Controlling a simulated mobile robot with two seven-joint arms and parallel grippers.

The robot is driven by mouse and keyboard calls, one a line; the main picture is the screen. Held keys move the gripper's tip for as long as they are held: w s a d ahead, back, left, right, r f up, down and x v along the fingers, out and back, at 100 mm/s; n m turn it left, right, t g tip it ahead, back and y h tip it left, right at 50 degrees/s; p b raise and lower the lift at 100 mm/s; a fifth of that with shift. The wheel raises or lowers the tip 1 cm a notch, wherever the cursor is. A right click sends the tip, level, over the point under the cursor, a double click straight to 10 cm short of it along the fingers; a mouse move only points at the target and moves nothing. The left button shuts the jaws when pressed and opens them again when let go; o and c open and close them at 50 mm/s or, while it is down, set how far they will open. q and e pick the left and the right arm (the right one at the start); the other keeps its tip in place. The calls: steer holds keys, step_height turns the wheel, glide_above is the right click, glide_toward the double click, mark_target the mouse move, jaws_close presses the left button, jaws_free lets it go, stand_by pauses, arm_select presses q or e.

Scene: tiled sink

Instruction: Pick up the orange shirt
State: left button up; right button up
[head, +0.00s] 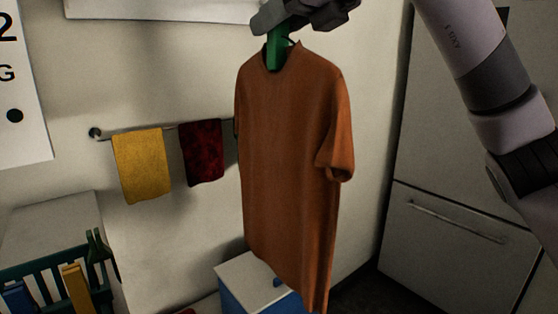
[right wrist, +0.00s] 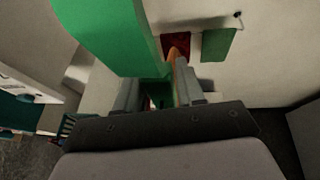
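The orange shirt (head: 292,150) hangs upright on a green hanger (head: 277,48) in the head view, clear of the wall behind it. My right gripper (head: 285,22) is at the top of the hanger, above the shirt's collar, and is shut on it. In the right wrist view, the green hanger (right wrist: 112,32) is large and close, and part of it passes between the fingers of my right gripper (right wrist: 157,95). Only a thin strip of orange (right wrist: 178,60) shows there. My left gripper is in neither view.
A yellow towel (head: 142,166) and a dark red towel (head: 202,152) hang on a wall rail left of the shirt. A blue box with a white top (head: 250,272) stands below it. A teal rack (head: 45,272) is at lower left. A white cabinet (head: 455,240) is at right.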

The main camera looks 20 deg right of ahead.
jaws_close()
stand_by(1.3)
